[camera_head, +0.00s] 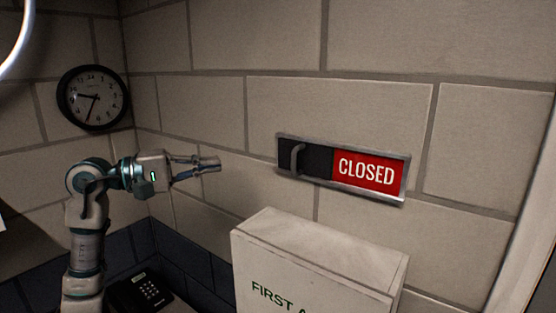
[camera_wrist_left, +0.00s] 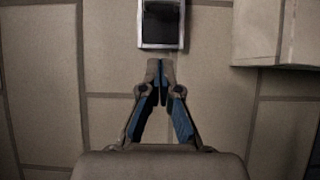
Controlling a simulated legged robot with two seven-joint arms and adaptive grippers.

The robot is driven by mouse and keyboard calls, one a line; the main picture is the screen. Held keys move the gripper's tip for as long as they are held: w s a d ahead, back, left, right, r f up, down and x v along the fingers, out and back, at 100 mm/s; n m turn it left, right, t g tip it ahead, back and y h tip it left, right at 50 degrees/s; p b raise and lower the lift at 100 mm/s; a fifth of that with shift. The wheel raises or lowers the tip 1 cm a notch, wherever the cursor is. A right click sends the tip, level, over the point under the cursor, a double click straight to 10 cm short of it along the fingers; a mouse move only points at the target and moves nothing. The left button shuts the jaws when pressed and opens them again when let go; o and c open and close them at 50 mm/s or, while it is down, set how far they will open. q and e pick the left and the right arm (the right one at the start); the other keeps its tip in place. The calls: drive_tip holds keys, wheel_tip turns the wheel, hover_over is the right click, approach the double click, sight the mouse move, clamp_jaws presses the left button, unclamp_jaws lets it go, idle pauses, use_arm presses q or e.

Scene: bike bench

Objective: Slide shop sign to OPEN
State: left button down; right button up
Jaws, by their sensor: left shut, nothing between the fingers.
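The shop sign (camera_head: 342,168) is fixed to the block wall and shows a red panel (camera_head: 367,172) reading CLOSED on its right side. Its dark slider with a curved handle (camera_head: 296,158) covers the left side. My left gripper (camera_head: 217,163) is shut and empty, to the left of the sign and apart from it, pointing right. In the left wrist view, the closed fingertips (camera_wrist_left: 160,64) sit just below a metal-framed dark end of the sign (camera_wrist_left: 161,24). My right gripper is not in view.
A white first aid box (camera_head: 320,255) juts out below the sign. A round clock (camera_head: 93,97) hangs on the left wall. A black phone (camera_head: 139,292) lies low behind my left arm. A pale frame edge (camera_head: 522,235) stands at the far right.

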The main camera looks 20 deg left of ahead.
use_arm(q)
drive_tip(key=p, duration=0.2)
approach(298, 161)
drive_tip(key=w+r, duration=0.1)
drive_tip(key=w, duration=0.1)
drive_tip(key=d, duration=0.4)
drive_tip(key=shift+s+d+p, duration=0.3)
drive_tip(key=shift+s, duration=0.1)
drive_tip(key=shift+a+f, duration=0.1)
